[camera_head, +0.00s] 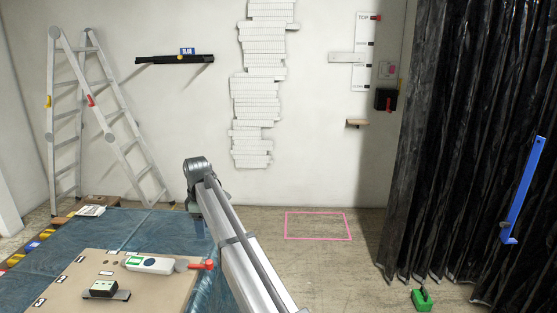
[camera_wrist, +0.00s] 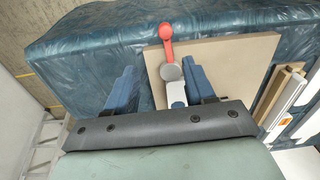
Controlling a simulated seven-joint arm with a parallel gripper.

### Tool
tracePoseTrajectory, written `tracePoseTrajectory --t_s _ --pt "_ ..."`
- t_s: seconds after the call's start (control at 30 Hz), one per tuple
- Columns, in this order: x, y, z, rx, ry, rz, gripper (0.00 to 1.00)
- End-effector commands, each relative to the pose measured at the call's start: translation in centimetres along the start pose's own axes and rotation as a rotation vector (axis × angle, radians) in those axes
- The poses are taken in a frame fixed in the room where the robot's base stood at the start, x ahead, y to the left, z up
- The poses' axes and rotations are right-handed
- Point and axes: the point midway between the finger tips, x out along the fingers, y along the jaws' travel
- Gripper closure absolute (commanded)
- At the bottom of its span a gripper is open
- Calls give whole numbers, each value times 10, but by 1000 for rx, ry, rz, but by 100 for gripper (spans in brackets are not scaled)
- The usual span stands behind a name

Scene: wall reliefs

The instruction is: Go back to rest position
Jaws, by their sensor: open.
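My gripper (camera_wrist: 163,88) shows in the wrist view with its two blue fingers apart. No object is clasped between them. The same device (camera_head: 150,264) lies on a tan board (camera_head: 65,290) in the head view. The board also shows in the wrist view (camera_wrist: 235,55). Whether the fingers are level with the device or above it, I cannot tell.
The board rests on a surface covered in blue plastic sheeting (camera_head: 130,222). A black curtain (camera_head: 450,130) hangs at right. The floor around a pink outlined rectangle (camera_head: 318,212) is clear.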

Motion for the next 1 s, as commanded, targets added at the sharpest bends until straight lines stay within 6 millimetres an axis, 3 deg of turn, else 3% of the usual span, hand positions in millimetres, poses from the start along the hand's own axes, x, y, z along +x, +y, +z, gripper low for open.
tracePoseTrajectory --t_s 0.23,0.47,0.77,1.0 --pt "0 15 -8 388 95 111 46" --pt "13 -2 2 668 201 179 46" --pt "106 -37 34 902 229 167 46" --pt "193 -70 85 1038 191 134 46"
